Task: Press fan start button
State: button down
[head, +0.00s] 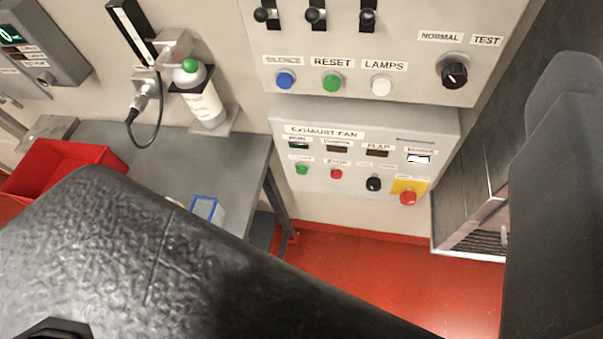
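The exhaust fan panel (318,185) is a pale box on the wall, labelled EXHAUST FAN. A small green button (302,169) sits at its lower left, under a small label that seems to read START. A red button (336,174) is right of it, then a black knob (373,184) and a red mushroom button (408,198) on a yellow plate. Dark indicator windows and one lit white window (418,159) run above. My gripper (338,125) shows as two large dark fingers, wide apart and empty, in the foreground. The green button shows between them, unobstructed; no contact is visible.
An upper panel (350,50) holds blue, green and white buttons and a black rotary knob (455,74). A grey bench (165,155) with a red bin (62,165) and bottle (205,100) stands left. A metal cabinet (475,205) is right. Red floor (370,275) is clear below the panel.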

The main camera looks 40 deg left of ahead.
aim_at(300, 170)
jog(key=z, duration=1.3)
jog(key=k, duration=1.55)
jog(key=u, duration=1.25)
jog(key=i, duration=0.95)
jog(key=u, duration=0.05)
